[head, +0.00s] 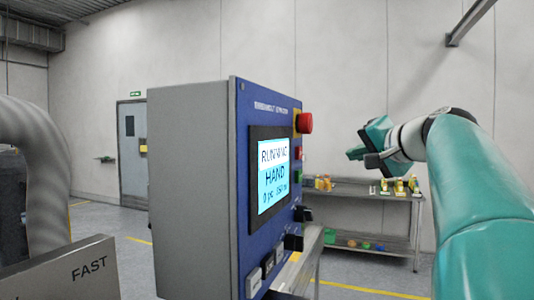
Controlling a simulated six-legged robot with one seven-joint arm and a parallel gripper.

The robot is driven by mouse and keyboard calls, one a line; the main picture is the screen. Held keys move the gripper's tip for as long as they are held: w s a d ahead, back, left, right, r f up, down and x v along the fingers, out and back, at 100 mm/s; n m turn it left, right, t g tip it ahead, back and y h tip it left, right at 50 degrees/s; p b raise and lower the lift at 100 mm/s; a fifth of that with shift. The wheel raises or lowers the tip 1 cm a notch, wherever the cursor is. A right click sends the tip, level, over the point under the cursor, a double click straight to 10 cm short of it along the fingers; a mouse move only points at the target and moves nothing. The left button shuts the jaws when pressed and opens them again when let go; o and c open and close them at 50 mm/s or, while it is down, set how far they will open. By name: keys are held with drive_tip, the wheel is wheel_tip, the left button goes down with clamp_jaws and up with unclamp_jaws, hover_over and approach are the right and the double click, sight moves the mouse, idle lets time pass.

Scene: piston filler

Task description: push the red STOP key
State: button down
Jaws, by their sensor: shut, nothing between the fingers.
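The blue-fronted control box (268,190) stands in the middle of the head view, seen at a steep angle. A small red key (298,153) sits on the right part of its face, above a green key (298,179). I take it for the STOP key, but no label on it is readable. A larger red mushroom button (305,123) on a yellow plate juts out above it. My gripper (362,154) is shut and empty, to the right of the box in the picture, apart from the keys. Its exact distance from the panel is hard to judge.
A metal shelf (362,195) with small bottles stands behind. A plate marked "FAST" (70,272) and a grey hose (38,165) are at left.

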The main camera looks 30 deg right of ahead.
sight(300, 153)
drive_tip(key=w+a, duration=0.5)
drive_tip(key=w, duration=0.2)
idle(0.6)
drive_tip(key=shift+a, duration=0.1)
idle(1.8)
drive_tip(key=shift+w+a, duration=0.2)
drive_tip(key=shift+w, duration=0.15)
drive_tip(key=shift+w+a, duration=0.3)
drive_tip(key=shift+w, duration=0.05)
idle(0.7)
idle(0.3)
drive_tip(key=shift+s+d+f, duration=0.1)
drive_tip(key=shift+s+d, duration=0.45)
drive_tip(key=shift+s, duration=0.1)
drive_tip(key=shift+s, duration=0.1)
